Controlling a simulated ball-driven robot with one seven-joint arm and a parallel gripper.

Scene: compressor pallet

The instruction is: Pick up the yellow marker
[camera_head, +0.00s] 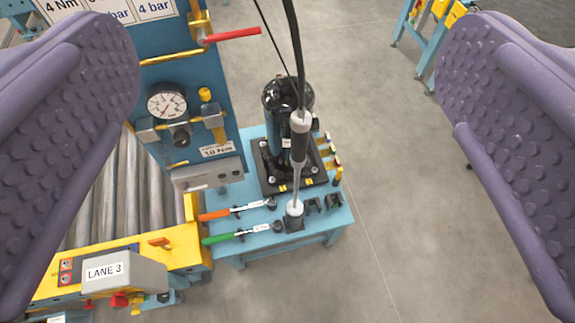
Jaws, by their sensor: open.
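My gripper (289,90) is open and empty, with its two purple studded fingers wide apart at the left and right edges. Beyond and below it is a light-blue table (340,222). A small upright yellow piece with a dark top (338,177) stands at the table's right edge, and it may be the yellow marker. It is too small to be sure. It lies between the fingers in the picture but well away from them, with nothing touching it.
A black compressor (276,98) stands on the table. A hanging screwdriver (299,140) with a cable rises in front of it. Orange (217,214) and green (220,238) handled tools lie at left. A blue gauge panel (150,75) and a roller lane (105,195) flank the table.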

